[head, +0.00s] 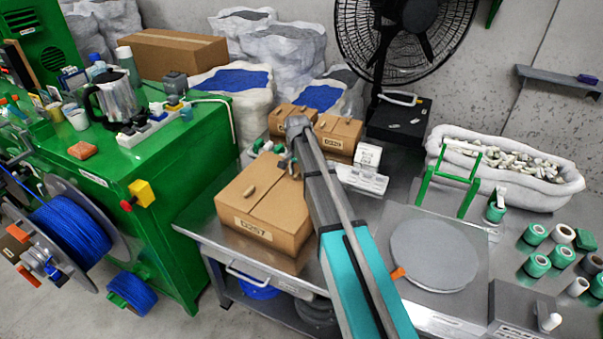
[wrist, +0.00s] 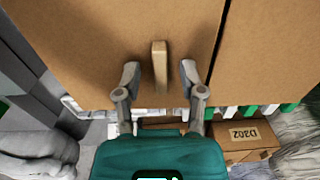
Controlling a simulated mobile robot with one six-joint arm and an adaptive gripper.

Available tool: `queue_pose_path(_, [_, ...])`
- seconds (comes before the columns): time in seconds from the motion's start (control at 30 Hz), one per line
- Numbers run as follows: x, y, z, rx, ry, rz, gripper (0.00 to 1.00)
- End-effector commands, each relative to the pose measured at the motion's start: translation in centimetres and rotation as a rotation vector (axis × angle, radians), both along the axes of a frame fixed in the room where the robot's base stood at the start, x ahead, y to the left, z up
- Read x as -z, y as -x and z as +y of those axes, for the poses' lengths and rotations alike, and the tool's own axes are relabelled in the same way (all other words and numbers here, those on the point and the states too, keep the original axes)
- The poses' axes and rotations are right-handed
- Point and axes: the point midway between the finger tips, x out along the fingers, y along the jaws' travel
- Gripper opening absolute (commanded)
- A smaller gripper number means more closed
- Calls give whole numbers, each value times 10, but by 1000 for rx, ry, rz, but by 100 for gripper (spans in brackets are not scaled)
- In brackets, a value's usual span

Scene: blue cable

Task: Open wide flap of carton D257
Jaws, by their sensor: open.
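Carton D257 (head: 285,232) is a closed brown box on the metal table, its label (head: 252,228) on the front side. A small upright tab (head: 249,191) stands on its top, left of the seam. In the wrist view, the carton top (wrist: 90,45) fills the upper part, with a seam right of centre and a tab (wrist: 159,60) on the flap left of it. My gripper (wrist: 160,75) is open, one finger on either side of this tab, apart from it. In the head view, my gripper (head: 287,160) is over the carton's far side, partly hidden by my arm.
Smaller cartons (head: 340,128) stand behind, and one labelled D302 (wrist: 245,134) shows in the wrist view. A round grey plate (head: 435,255), green tape rolls (head: 537,234) and a filled sack (head: 505,170) are to the right. A green cabinet (head: 160,165) stands left.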

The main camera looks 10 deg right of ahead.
Motion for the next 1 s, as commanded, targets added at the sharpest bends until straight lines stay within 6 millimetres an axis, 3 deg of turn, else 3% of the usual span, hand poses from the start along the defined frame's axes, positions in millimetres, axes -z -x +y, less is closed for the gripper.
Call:
queue_pose_path(0.13, [0,0,0,0,0,0,51])
queue_pose_path(0.4, [0,0,0,0,0,0,1])
queue_pose_path(0.63, [0,0,0,0,1,1,0])
queue_pose_path(0.67, [0,1,-24,9,1,1,0])
queue_pose_path(0.8, [-1,0,-3,-1,-1,-1,0])
queue_pose_path(1.0, [-3,1,6,-8,-16,-12,0])
